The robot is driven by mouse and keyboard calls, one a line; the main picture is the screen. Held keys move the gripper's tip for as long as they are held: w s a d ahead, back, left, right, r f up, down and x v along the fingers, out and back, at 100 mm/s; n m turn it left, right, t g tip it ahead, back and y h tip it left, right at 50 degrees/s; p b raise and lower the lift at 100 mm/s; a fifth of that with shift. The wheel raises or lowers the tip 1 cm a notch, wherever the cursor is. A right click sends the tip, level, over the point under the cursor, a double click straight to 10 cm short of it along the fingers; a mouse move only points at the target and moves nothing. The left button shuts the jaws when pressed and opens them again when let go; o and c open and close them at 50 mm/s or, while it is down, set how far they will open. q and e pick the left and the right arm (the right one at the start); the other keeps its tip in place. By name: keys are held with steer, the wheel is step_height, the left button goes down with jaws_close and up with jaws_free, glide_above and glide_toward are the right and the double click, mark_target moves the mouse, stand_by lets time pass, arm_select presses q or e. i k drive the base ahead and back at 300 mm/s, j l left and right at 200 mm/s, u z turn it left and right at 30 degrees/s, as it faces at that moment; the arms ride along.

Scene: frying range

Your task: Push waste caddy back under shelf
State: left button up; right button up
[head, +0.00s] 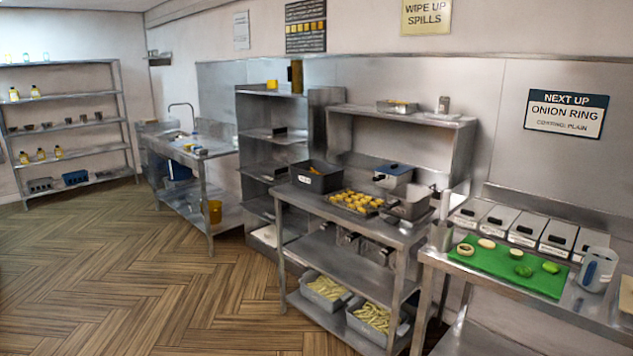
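No container in the head view carries a readable waste caddy label, so I cannot tell which one it is. A dark open bin (317,176) with a small pale label stands at the left end of the middle steel table (300,203). A grey container with a blue top (393,178) stands at the back of the same table, under the raised shelf (400,115). Neither of my grippers is in view.
A tray of yellow pieces (356,202) lies on the middle table, with tubs of fries (325,290) low beneath it. A green board (513,268) with onions and a jug (597,269) are on the right counter. The wooden floor (150,275) at left is clear.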

mark_target(318, 177)
steer(key=i+l+u, duration=0.1)
steer(key=i+u, duration=0.4)
steer(key=i, duration=2.4)
steer(key=l, duration=0.05)
